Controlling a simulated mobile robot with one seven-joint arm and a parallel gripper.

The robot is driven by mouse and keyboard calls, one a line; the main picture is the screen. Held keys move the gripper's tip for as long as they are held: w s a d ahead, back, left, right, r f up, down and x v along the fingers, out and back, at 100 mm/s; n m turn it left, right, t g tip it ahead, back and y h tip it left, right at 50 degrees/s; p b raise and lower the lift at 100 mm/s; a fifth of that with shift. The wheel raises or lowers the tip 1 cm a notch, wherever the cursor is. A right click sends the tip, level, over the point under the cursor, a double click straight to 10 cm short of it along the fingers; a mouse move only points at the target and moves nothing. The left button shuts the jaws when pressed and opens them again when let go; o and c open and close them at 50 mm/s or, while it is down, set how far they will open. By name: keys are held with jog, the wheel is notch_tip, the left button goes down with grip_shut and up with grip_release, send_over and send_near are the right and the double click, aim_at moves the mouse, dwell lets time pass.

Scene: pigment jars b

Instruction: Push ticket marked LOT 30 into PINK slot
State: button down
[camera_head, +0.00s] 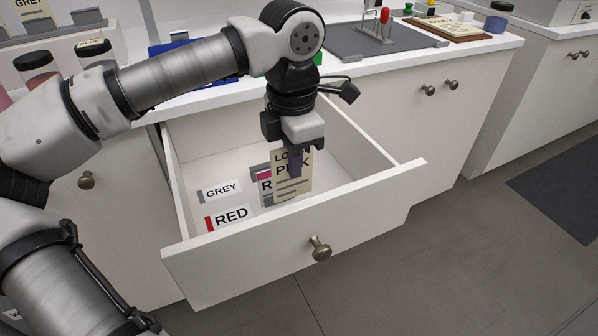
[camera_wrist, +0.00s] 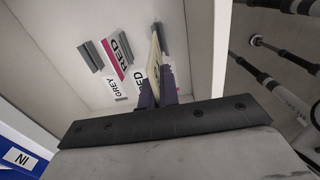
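My gripper (camera_head: 296,160) points down into the open drawer and is shut on the upper part of a cream ticket (camera_head: 290,188). The ticket hangs upright; its print is partly covered by a finger, with "LO" and "P…K" readable. The wrist view shows the ticket (camera_wrist: 156,58) edge-on between the dark fingers (camera_wrist: 158,90). Whether the ticket's lower edge touches a slot cannot be told.
In the drawer lie a GREY label (camera_head: 220,190) and a RED label (camera_head: 230,216), left of the ticket. Grey slot pieces (camera_wrist: 90,55) show in the wrist view. The drawer front (camera_head: 300,235) and side walls surround the gripper. Jars (camera_head: 38,70) stand on the counter at left.

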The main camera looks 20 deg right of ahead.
aim_at(295, 185)
jog(key=shift+f, duration=0.65)
jog(key=shift+s, duration=0.1)
jog(key=shift+f, duration=0.1)
jog(key=shift+f+b, duration=1.75)
jog(key=shift+f, duration=0.2)
jog(key=shift+f, duration=0.1)
jog(key=shift+f+b, duration=1.75)
jog(key=shift+f, duration=0.25)
jog(key=c, duration=1.6)
grip_release()
